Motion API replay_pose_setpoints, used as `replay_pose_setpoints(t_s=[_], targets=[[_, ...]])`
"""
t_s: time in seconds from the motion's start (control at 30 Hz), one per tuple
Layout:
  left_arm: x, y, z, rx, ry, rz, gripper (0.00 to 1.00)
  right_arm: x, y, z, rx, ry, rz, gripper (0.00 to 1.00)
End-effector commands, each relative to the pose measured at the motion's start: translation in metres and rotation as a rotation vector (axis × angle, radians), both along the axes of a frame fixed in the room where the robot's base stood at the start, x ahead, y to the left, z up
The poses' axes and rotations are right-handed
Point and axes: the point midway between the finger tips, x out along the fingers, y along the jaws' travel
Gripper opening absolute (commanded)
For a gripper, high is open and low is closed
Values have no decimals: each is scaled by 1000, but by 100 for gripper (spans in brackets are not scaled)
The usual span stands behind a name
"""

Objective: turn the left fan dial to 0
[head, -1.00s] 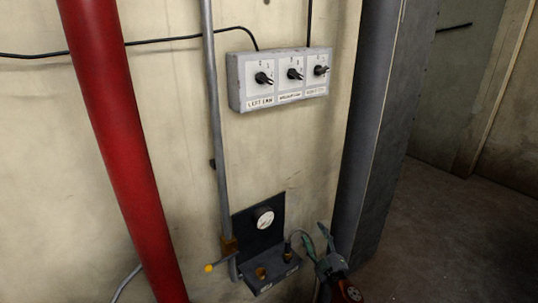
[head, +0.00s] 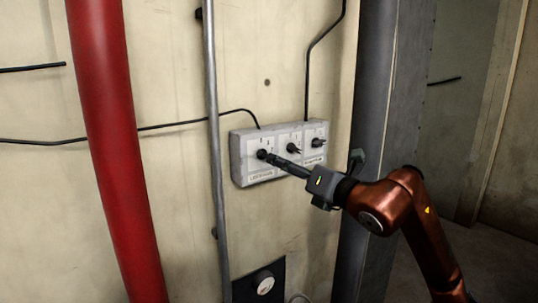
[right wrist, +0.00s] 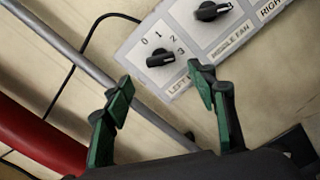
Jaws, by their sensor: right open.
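The left fan dial (head: 262,154) is a black knob on the left panel of a grey wall box (head: 238,165). In the right wrist view the dial (right wrist: 160,58) has the numbers 0 to 3 above and to its right. Its bar lies nearly level, and its right end is near the 3. My right gripper (head: 272,158) reaches in from the right, in front of the dial. In the right wrist view its green-padded fingers (right wrist: 160,76) are open, with the dial just beyond and between the tips. No contact shows. My left gripper is not in view.
The middle fan dial (head: 292,148) and right dial (head: 317,143) sit close by on the same box. A thin grey pipe (head: 215,200) runs upright just left of it. A thick red pipe (head: 105,150) stands further left. A grey column (head: 375,100) stands right.

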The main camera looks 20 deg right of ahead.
Motion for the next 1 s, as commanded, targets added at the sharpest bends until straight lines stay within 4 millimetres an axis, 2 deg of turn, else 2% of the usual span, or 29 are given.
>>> replay_pose_setpoints(t_s=[0.5, 0.87, 1.0], targets=[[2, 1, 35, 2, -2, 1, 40, 64, 23, 2, 0, 3, -3, 52], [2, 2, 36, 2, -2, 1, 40, 71, 25, 0, -2, 2, -3, 52], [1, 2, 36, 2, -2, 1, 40, 71, 25, 0, -1, 1, -3, 45]])
